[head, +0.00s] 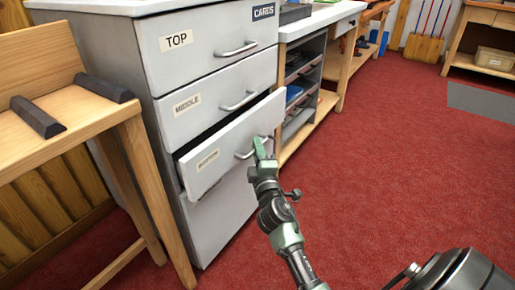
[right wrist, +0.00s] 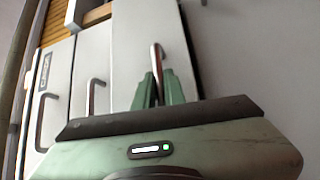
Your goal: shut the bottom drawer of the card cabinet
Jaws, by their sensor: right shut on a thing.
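The card cabinet (head: 222,215) is grey, with drawers labelled TOP (head: 200,48), MIDDLE (head: 215,98) and a bottom drawer (head: 222,150) whose label is hard to read. The bottom drawer stands partly open, with a dark gap above its front; the top and middle drawers look shut. My right gripper (head: 262,147) is at the right part of the bottom drawer's handle (head: 242,155). In the right wrist view, its green fingers (right wrist: 158,90) are shut on that handle (right wrist: 156,60), in front of the drawer face (right wrist: 133,45). My left gripper is out of view.
A wooden bench (head: 65,115) with two dark blocks stands close on the left of the cabinet. A shelf unit with grey trays (head: 300,75) stands on its right. Open red carpet (head: 390,160) lies in front and to the right.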

